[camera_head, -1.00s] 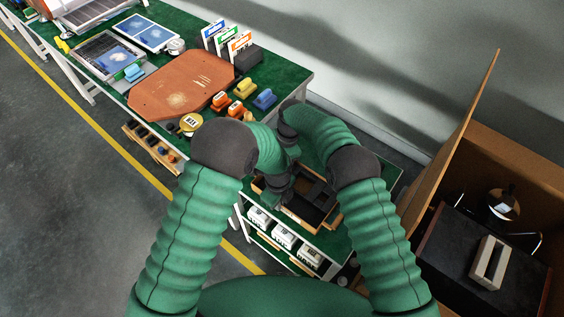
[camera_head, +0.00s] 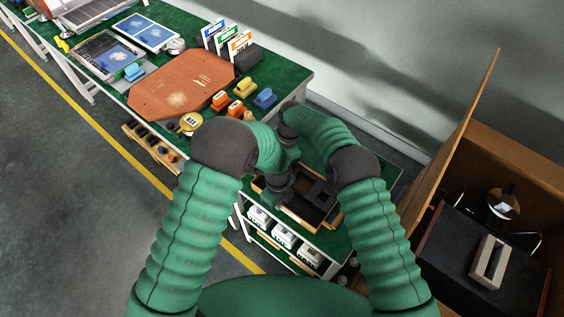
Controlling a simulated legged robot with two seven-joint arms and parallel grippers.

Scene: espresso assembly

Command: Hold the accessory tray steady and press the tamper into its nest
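The accessory tray (camera_head: 322,222) is a dark, wood-edged tray with compartments on the small green-topped stand (camera_head: 353,236) in front of me. My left gripper (camera_head: 279,197) is at the tray's left side, seen from above; its fingers are too small and dark to read. My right arm (camera_head: 320,125) bends over to the far side of the tray, and its gripper is hidden or not distinguishable there. I cannot make out the tamper or its nest; the arms cover part of the tray.
A long green table (camera_head: 290,75) at upper left holds a brown board (camera_head: 180,85), coloured blocks and cards. White boxes (camera_head: 284,235) sit on the stand's lower shelf. An open cardboard box (camera_head: 490,160) with a dark machine is at right. Floor at left is clear.

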